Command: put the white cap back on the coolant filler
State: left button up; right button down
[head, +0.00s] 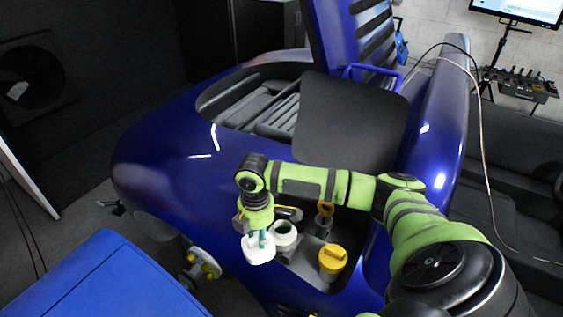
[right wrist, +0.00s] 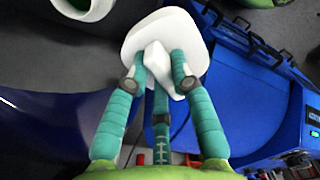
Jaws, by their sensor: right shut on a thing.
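The white cap (head: 260,250) is held in my right gripper (head: 263,238), which points down. In the right wrist view, the teal fingers (right wrist: 160,80) close on the raised grip of the cap (right wrist: 190,28). The coolant filler (head: 284,236) is an open white neck with a dark green inside, just to the right of the cap in the head view. It also shows at the top left of the right wrist view (right wrist: 85,8). The cap is beside the neck and apart from it. My left gripper is not in view.
A yellow cap (head: 333,260) and an orange-handled dipstick (head: 324,210) stand in the bay near the filler. The blue car body (head: 180,150) surrounds the bay. A blue box-like surface (head: 100,275) is at the lower left, with a hub with yellow parts (head: 203,265) beside it.

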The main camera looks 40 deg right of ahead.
jog(key=w+d+n+b, duration=0.1)
jog(key=w+d+n, duration=0.3)
jog(key=d+n, duration=0.6)
notch_tip(320, 180, down, 6)
jog(key=d+b, duration=0.1)
jog(key=b, duration=0.5)
jog(key=shift+d, duration=0.4)
jog(key=shift+w+p, duration=0.1)
jog(key=shift+p, duration=0.35)
dwell(0.4)
jog(key=shift+f, duration=0.7)
dwell(0.5)
jog(key=c, duration=1.3)
grip_release()
jog(key=shift+c, duration=0.2)
